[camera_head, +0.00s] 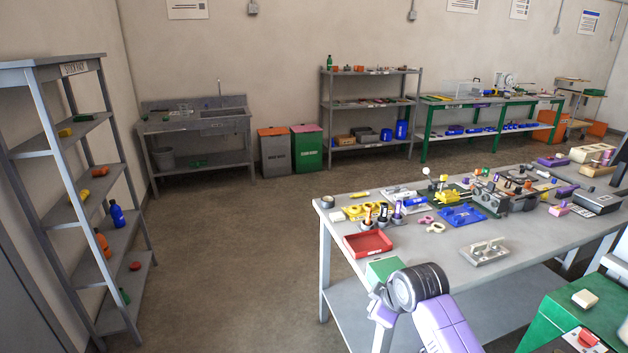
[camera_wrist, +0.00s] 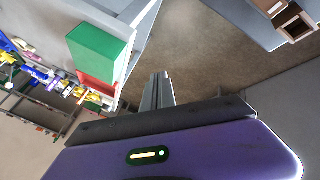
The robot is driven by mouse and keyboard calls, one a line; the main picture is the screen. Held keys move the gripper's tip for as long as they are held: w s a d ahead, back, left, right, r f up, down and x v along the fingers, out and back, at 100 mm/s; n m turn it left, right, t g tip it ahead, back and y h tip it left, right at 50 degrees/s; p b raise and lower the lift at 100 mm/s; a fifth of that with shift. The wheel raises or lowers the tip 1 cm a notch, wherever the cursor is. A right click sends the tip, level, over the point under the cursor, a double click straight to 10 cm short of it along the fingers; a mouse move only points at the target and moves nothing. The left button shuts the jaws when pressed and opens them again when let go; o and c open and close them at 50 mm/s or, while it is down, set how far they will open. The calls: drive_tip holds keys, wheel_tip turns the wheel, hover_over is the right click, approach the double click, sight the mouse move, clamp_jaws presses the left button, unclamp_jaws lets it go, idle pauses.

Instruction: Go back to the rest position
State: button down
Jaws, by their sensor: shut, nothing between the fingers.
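My gripper (camera_wrist: 158,90) shows in the wrist view with its two grey fingers together and nothing between them. It is over the floor beside the near corner of the grey work table (camera_head: 343,262), clear of the table's things. In the head view my purple arm with its black ring is in front of that corner, and the fingers cannot be made out. A green box (camera_wrist: 97,45) is on the table in the wrist view, left of the fingers; the head view shows it (camera_head: 384,268) partly behind my arm.
A red tray (camera_head: 368,243) and many small parts lie on the table. A green cart (camera_head: 590,309) stands at the lower right. A grey shelf rack (camera_head: 62,211) stands at the left, with a sink bench (camera_head: 198,122) at the back. The floor (camera_head: 238,250) between is clear.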

drive_tip(key=s+a+r+m+t+y+b, duration=0.1)
drive_tip(key=s+a+m+t, duration=0.2)
drive_tip(key=s+m+t, duration=0.15)
drive_tip(key=s+a+r+m+t+y, duration=0.1)
drive_tip(key=s+a+m+t, duration=0.25)
drive_tip(key=s, duration=0.25)
drive_tip(key=s+d+m+h+b, duration=0.1)
drive_tip(key=s+d, duration=0.2)
drive_tip(key=s, duration=1.1)
drive_tip(key=s+d+r+m+h+b, duration=0.1)
drive_tip(key=s+d, duration=0.3)
drive_tip(key=s, duration=1.1)
drive_tip(key=s+d+m+h+b, duration=0.1)
drive_tip(key=s+d, duration=0.3)
drive_tip(key=s, duration=1)
drive_tip(key=shift+s+r+m+h+b, duration=0.2)
drive_tip(key=shift+r+m+h+b, duration=0.15)
drive_tip(key=shift+b, duration=0.25)
